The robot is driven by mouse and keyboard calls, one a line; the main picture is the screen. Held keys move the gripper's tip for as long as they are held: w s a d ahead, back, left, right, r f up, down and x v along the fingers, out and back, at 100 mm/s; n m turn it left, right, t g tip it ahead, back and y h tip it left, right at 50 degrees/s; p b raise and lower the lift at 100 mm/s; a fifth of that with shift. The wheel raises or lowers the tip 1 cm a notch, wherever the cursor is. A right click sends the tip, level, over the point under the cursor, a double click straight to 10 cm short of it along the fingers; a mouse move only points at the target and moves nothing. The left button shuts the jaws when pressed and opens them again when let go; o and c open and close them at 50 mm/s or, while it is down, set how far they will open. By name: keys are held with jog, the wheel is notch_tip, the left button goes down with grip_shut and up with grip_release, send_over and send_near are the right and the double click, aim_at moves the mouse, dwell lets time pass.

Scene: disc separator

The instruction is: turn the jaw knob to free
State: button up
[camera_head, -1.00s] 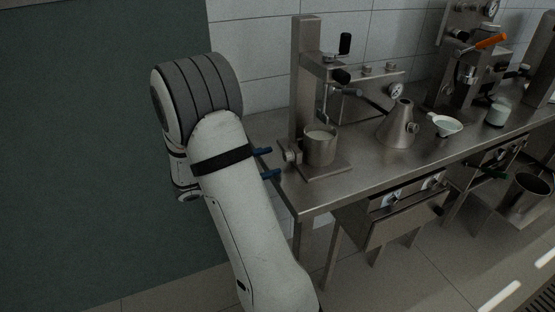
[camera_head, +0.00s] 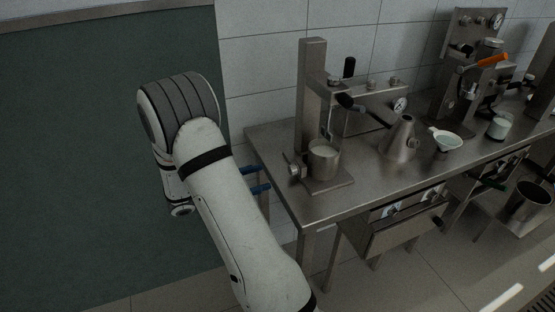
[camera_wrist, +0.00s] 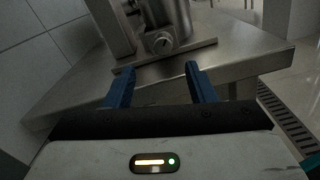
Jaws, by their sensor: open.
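The jaw knob, a small round metal knob (camera_wrist: 162,43), sits at the foot of a steel stand. In the wrist view it lies ahead of my gripper (camera_wrist: 158,78), slightly above the gap between the fingers. In the head view the knob (camera_head: 294,170) is at the left side of the metal cup (camera_head: 323,160), which stands on the stand's base plate (camera_head: 331,184). My gripper (camera_head: 256,179) is at the left of the table end, its two blue fingers apart and empty, pointing toward the knob. The fingers do not touch the knob.
The steel table (camera_head: 370,178) runs right, carrying a conical flask (camera_head: 401,140), a small funnel (camera_head: 446,139) and a jar (camera_head: 498,128). A drawer box (camera_head: 405,222) hangs below the table front.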

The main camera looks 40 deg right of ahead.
aim_at(289, 171)
jog(key=d+n+p, duration=0.1)
jog(key=d+p, duration=0.1)
jog(key=s+d+p, duration=0.1)
jog(key=d, duration=0.2)
jog(key=s+d+n+p, duration=0.1)
jog(key=d+p, duration=0.1)
jog(key=shift+s+d+n+p, duration=0.1)
jog(key=shift+d+n+p, duration=0.05)
jog(key=shift+n+p, duration=0.15)
jog(key=shift+c, duration=0.5)
jog(key=c, duration=0.9)
jog(key=shift+o, duration=0.2)
jog(key=shift+b, duration=0.35)
